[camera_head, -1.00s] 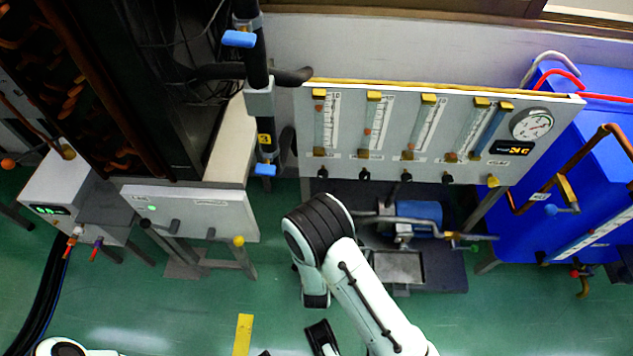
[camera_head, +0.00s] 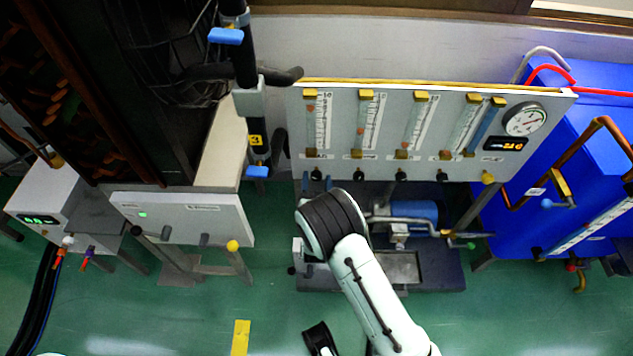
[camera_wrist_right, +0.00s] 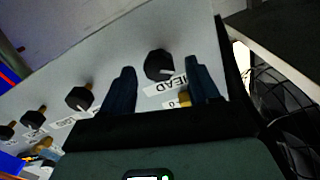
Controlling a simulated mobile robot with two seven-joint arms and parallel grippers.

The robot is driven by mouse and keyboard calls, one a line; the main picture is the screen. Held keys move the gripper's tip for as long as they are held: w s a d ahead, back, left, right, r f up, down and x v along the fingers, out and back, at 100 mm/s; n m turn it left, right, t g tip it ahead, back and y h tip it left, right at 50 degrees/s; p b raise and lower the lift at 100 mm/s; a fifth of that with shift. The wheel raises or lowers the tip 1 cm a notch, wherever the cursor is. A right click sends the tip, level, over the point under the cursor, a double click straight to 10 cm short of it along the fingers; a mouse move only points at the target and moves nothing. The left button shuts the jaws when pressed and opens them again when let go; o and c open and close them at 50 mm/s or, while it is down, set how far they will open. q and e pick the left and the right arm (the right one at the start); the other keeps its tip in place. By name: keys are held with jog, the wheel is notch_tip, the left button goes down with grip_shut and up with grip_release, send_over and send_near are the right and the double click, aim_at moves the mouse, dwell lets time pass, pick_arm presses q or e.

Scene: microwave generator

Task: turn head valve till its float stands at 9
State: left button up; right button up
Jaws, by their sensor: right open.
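The head valve is a round black knob (camera_wrist_right: 158,66) with a white mark, labelled HEAD, on the pale panel in the right wrist view. In the head view it is the leftmost knob (camera_head: 316,174) under the panel. My right gripper (camera_wrist_right: 160,64) is open, its two dark fingers on either side of the knob in the picture; I cannot tell whether they touch it. The leftmost flow tube (camera_head: 311,125) has a small reddish float near its top; its exact reading is too small to tell.
Other black knobs (camera_wrist_right: 79,98) line the panel beside the head valve. The panel (camera_head: 340,120) also carries more tubes, a round gauge (camera_head: 524,120) and a lit display. A blue pump (camera_head: 413,211) stands below; a blue cabinet (camera_head: 585,150) is at right.

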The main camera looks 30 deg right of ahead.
jog(key=c, duration=1.1)
jog(key=shift+o, duration=0.3)
jog(key=shift+n, duration=0.7)
pick_arm(q)
jog(key=shift+s+d+r, duration=0.15)
jog(key=shift+s, duration=0.05)
pick_arm(e)
jog(key=o, duration=1)
jog(key=shift+o, duration=0.2)
pick_arm(q)
jog(key=shift+s+d+r+g+p, duration=0.25)
jog(key=shift+s+r+p, duration=0.15)
jog(key=shift+s, duration=0.1)
jog(key=shift+s+d+r+g+p, duration=0.15)
jog(key=shift+s+d+r+p, duration=0.05)
jog(key=shift+s+r+p, duration=0.2)
pick_arm(e)
jog(key=v, duration=1.3)
jog(key=shift+a, duration=0.2)
jog(key=shift+s, duration=0.1)
